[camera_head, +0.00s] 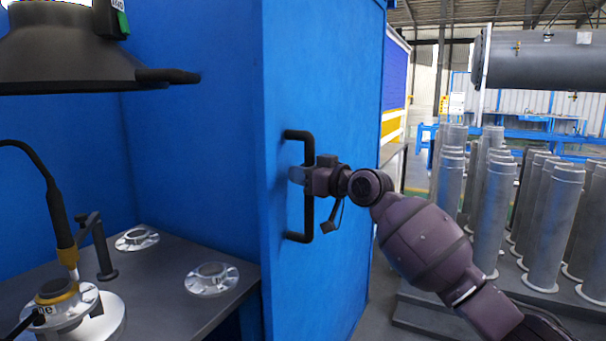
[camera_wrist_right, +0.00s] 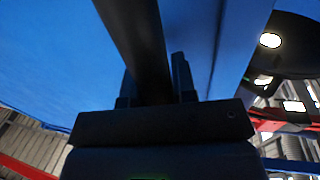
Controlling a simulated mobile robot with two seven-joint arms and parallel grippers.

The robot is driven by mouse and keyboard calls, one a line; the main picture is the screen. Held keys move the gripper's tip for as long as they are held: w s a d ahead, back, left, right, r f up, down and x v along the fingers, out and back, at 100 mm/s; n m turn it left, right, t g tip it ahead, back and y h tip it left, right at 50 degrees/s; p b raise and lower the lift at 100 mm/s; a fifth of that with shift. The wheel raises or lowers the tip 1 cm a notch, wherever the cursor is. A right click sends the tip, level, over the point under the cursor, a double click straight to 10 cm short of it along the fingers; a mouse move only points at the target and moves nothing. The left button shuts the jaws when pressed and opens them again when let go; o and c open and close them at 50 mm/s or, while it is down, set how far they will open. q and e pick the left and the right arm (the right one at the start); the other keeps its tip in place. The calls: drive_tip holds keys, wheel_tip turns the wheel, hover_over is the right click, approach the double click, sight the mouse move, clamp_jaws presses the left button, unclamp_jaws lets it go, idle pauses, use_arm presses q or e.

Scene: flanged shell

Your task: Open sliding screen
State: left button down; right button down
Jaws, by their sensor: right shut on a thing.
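The sliding screen (camera_head: 318,90) is a tall blue panel in the middle of the head view. A black bar handle (camera_head: 308,220) stands upright on its face. My right gripper (camera_head: 308,176) is shut on the handle, a little above its middle, with the arm coming in from the lower right. In the right wrist view the dark handle bar (camera_wrist_right: 135,40) runs between the two fingers of the right gripper (camera_wrist_right: 155,88), with the blue panel behind it. The fingertips are partly hidden by the bar. My left gripper is not in view.
Left of the screen, a dark worktable (camera_head: 165,285) holds flanges (camera_head: 211,278) and a welding torch (camera_head: 62,225), under a dark hood (camera_head: 70,50). At the right stand several grey flanged cylinders (camera_head: 497,210) on a low platform. A large grey pipe (camera_head: 545,60) is above them.

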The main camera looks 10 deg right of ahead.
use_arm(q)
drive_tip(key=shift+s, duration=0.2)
use_arm(e)
drive_tip(key=c, duration=1.1)
unclamp_jaws()
drive_tip(key=shift+o, duration=0.9)
use_arm(q)
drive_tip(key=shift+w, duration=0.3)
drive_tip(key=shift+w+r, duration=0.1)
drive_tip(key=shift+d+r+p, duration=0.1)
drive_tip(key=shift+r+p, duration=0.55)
drive_tip(key=shift+p, duration=0.25)
use_arm(e)
drive_tip(key=v, duration=1.1)
